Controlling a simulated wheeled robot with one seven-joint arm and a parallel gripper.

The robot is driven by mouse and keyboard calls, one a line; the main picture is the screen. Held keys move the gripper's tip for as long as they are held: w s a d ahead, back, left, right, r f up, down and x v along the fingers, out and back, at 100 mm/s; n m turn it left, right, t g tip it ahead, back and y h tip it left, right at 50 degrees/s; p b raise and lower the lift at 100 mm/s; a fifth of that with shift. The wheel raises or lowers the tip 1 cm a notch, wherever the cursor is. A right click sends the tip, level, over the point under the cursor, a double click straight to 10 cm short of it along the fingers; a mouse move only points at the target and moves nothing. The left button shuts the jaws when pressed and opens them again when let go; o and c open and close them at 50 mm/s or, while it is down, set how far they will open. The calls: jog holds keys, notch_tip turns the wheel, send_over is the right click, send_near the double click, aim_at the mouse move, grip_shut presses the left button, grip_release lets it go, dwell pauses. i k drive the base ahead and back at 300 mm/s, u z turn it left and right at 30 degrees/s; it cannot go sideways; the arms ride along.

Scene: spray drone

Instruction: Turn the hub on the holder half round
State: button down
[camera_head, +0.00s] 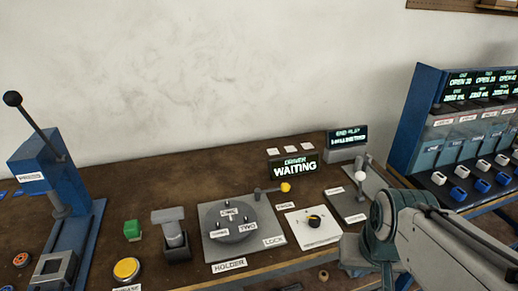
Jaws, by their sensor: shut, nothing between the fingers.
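The holder (212,254) is a grey square plate on the bench, with a HOLDER label at its front edge and a LOCK label at its right corner. The hub (232,236) is a dark grey round disc lying flat on it. Several small white labels sit on the hub; one seems to read TWO, the others are hard to read. A lever with a yellow knob (285,187) points right at the holder's back right corner. My arm enters from the right, with a teal joint near the bench's front. My gripper's fingers do not show.
A driver display (293,167) reads WAITING behind the holder. A dial plate (314,236) stands right of the hub, a white-knobbed lever (361,176) beyond it.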

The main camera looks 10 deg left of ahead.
aim_at(233, 229)
jog(key=z, duration=0.05)
jog(key=k, duration=0.6)
jog(key=u, duration=0.7)
jog(key=i, duration=1.15)
jog(key=u, duration=0.15)
